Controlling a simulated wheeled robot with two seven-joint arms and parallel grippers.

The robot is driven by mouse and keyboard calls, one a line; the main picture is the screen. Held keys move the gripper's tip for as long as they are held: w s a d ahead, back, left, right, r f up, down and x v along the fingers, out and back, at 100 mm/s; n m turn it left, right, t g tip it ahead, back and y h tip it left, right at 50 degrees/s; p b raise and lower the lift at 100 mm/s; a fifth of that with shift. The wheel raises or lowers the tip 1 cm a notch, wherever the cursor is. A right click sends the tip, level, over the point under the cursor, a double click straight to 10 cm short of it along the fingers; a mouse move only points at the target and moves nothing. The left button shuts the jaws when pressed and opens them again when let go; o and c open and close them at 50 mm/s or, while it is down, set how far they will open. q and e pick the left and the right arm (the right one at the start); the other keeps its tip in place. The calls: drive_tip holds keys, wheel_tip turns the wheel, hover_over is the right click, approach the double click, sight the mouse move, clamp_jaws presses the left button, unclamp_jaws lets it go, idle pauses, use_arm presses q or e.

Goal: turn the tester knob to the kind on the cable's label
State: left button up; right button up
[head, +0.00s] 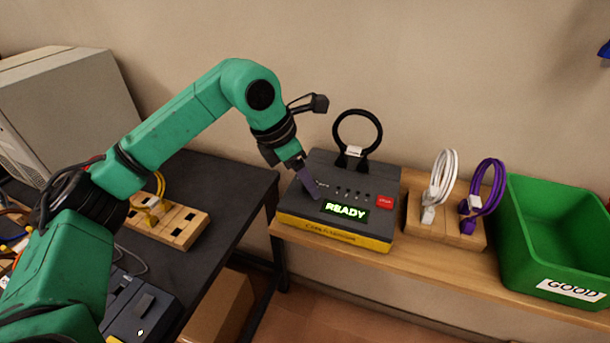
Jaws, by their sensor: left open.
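The cable tester (338,170) is a dark box with a yellow front edge on the wooden shelf. Its green display (345,211) reads READY, and a red button (385,201) sits to the right. A black looped cable (358,128) stands plugged into the back of its top; its white label (354,151) is too small to read. My left gripper (312,188) is open and points down over the left part of the tester's top, by the display's upper left. The knob is not clearly visible; the gripper covers that area. My right gripper is not in view.
A wooden block (461,232) right of the tester holds a white cable (442,178) and a purple cable (487,188). A green bin (555,230) marked GOOD stands at the right. A dark table (238,183) at left carries another wooden block (180,229) with a yellow cable.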

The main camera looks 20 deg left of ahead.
use_arm(q)
clamp_jaws()
drive_tip(key=shift+w+m, duration=0.1)
drive_tip(key=shift+m, duration=0.2)
drive_tip(key=m, duration=0.1)
drive_tip(key=m+g+h+p, duration=0.1)
drive_tip(key=m, duration=0.1)
drive_tip(key=shift+w+r+m, duration=0.1)
drive_tip(key=shift+w+m, duration=0.05)
drive_tip(key=shift+m, duration=0.15)
drive_tip(key=m+g, duration=0.1)
drive_tip(key=m+p, duration=0.1)
drive_tip(key=m, duration=0.1)
drive_tip(key=m+g, duration=0.1)
drive_tip(key=m, duration=0.1)
drive_tip(key=shift+w+a+g+p, duration=0.1)
drive_tip(key=shift+w+g+p, duration=0.15)
drive_tip(key=shift+g+p, duration=0.1)
drive_tip(key=shift+m, duration=0.4)
unclamp_jaws()
